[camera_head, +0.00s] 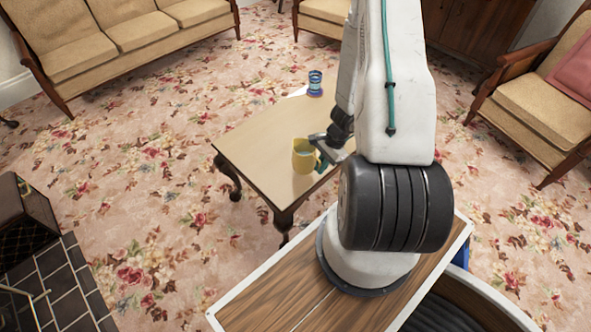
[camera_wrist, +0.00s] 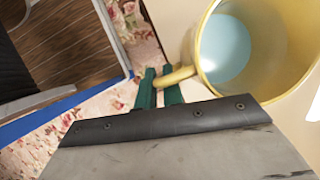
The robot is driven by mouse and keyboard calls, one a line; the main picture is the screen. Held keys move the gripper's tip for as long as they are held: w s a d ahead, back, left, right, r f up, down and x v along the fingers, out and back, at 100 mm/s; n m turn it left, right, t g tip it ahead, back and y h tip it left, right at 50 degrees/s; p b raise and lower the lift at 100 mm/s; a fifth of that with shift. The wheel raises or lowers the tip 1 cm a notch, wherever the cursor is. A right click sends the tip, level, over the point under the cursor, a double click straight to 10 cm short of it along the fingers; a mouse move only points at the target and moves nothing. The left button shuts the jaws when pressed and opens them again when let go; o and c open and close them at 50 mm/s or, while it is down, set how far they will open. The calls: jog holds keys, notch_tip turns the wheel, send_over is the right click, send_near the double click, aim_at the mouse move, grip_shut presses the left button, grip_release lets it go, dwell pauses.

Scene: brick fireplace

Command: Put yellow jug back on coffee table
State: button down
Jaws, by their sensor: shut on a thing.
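The yellow jug (camera_head: 304,157) is at the right part of the coffee table (camera_head: 250,140) in the head view, near the table's edge. It looks upright; whether its base touches the tabletop I cannot tell. In the wrist view the jug (camera_wrist: 293,80) fills the upper right, showing its pale blue inside. My gripper (camera_wrist: 160,82) has its two green fingers shut on the jug's handle (camera_wrist: 178,76). In the head view my gripper (camera_head: 321,160) is at the jug's right side, and my arm hides part of the table.
A blue and purple cup-like object (camera_head: 315,82) stands at the far end of the table. A sofa (camera_head: 130,30) is at the upper left and an armchair (camera_head: 540,95) at the right. Flowered carpet (camera_head: 130,190) lies open around the table. A dark tiled hearth (camera_head: 60,285) is at the lower left.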

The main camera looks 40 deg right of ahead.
aim_at(297, 171)
jog(key=w+a, duration=0.1)
jog(key=w, duration=0.1)
jog(key=w+a, duration=0.3)
jog(key=w, duration=0.1)
jog(key=shift+w+a+f, duration=0.15)
jog(key=shift+a+f, duration=0.2)
jog(key=shift+w+a+f, duration=0.15)
jog(key=shift+w+f, duration=0.05)
jog(key=shift+f, duration=1.6)
jog(key=shift+f, duration=0.15)
jog(key=c, duration=1.5)
grip_release()
jog(key=shift+c, duration=0.2)
